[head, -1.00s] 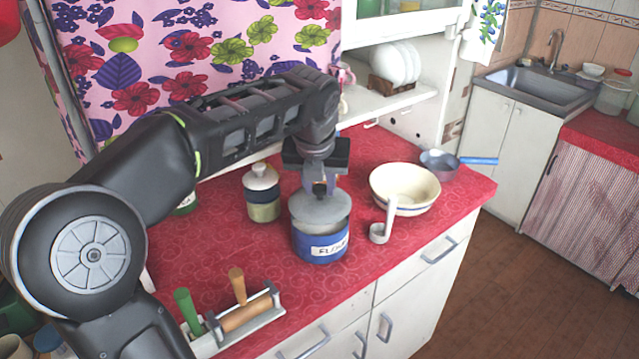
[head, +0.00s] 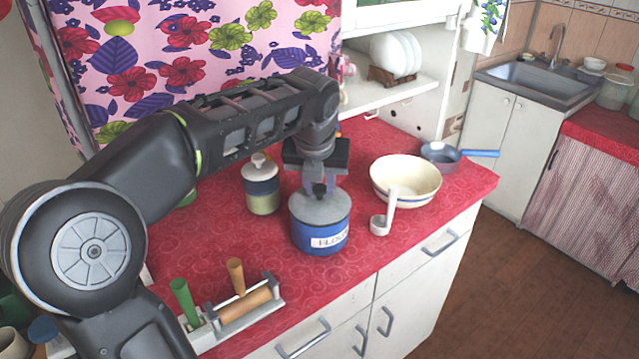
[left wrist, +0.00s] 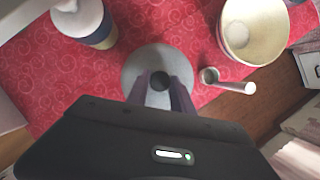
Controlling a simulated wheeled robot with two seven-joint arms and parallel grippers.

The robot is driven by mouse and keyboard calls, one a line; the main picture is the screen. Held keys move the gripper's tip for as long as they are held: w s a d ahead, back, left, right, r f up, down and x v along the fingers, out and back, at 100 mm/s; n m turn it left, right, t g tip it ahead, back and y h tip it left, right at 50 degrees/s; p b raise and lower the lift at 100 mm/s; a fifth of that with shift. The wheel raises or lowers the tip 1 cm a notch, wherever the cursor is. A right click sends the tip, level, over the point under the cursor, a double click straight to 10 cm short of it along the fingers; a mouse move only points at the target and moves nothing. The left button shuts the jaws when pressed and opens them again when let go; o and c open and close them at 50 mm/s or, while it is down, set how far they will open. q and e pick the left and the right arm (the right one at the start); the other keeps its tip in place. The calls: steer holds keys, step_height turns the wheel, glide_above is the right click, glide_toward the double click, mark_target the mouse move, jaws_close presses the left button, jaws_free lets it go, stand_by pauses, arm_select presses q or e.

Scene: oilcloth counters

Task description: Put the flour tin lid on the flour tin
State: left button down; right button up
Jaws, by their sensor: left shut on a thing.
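The flour tin (head: 320,238) is blue with a white label and stands upright on the red counter. The grey round flour tin lid (head: 330,213) is level over its mouth and looks seated on the rim; a small gap cannot be ruled out. My left gripper (head: 320,190) points down from above and is shut on the lid's dark knob. In the left wrist view the lid (left wrist: 148,61) shows beyond the fingers (left wrist: 160,84), with the knob between them, and hides the tin. My right gripper is not in view.
A lidded canister (head: 261,187) stands close left of the tin. A cream bowl (head: 405,178), a ladle (head: 381,223) and a blue-handled saucepan (head: 440,155) are to the right. A rack with a rolling pin (head: 245,304) lies at the front left. Red counter (head: 285,262) is clear before the tin.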

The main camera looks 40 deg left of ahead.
arm_select(q)
steer(key=shift+f, duration=0.3)
stand_by(0.5)
steer(key=c, duration=1)
jaws_free()
steer(key=shift+c, duration=0.2)
step_height(320, 180, up, 6)
steer(key=p, duration=0.6)
